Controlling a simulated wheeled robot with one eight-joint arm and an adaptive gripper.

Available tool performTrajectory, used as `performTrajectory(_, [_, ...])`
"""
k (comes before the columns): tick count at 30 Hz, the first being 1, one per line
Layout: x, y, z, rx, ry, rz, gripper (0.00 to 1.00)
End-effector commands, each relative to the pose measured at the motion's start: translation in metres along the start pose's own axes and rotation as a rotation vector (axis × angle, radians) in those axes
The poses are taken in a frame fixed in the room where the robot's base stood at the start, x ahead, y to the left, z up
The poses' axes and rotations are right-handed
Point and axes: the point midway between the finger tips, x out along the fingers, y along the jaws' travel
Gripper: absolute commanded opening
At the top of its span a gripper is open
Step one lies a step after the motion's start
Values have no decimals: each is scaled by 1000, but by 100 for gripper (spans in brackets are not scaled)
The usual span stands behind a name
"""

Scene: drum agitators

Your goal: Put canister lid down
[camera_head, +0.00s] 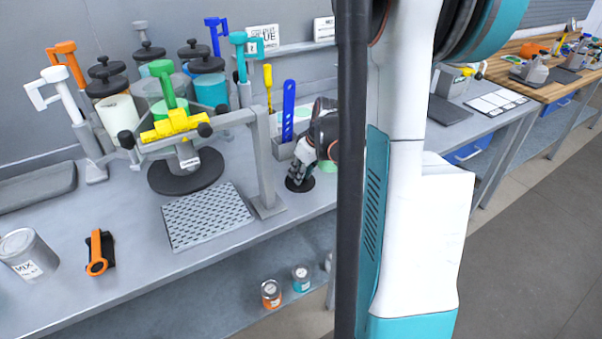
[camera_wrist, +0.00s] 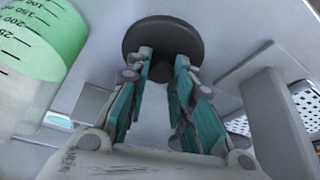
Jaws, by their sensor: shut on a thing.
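The canister lid (camera_head: 306,186) is a dark round disc. In the head view it is under my gripper (camera_head: 299,174), at or just above the grey bench top, right of the clamp stand's post. In the wrist view the lid (camera_wrist: 163,30) lies flat beyond the fingertips. My gripper (camera_wrist: 164,72) is shut on the lid, with teal-padded fingers on both sides of its middle. The lid's knob is mostly hidden between the fingers. I cannot tell whether the lid's underside touches the bench.
A green graduated beaker (camera_wrist: 45,38) stands close at left in the wrist view. The grey stand post (camera_head: 263,165) and a perforated mat (camera_head: 208,217) are left of my gripper. A grey holder with a blue spatula (camera_head: 288,112) stands behind. Bare bench lies in front.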

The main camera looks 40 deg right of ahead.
Motion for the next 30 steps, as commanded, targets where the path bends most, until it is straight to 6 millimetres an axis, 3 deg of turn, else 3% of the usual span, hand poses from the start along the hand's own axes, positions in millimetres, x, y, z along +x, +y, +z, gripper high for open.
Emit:
performTrajectory(6, [2, 0, 1, 0, 0, 0, 4])
performTrajectory(7, [2, 0, 1, 0, 0, 0, 28])
performTrajectory(9, [1, 0, 0, 0, 0, 0, 42])
performTrajectory(21, [-3, 0, -1, 0, 0, 0, 42])
performTrajectory(26, [-26, 0, -1, 1, 0, 1, 42])
performTrajectory(30, [-56, 0, -1, 2, 0, 1, 42])
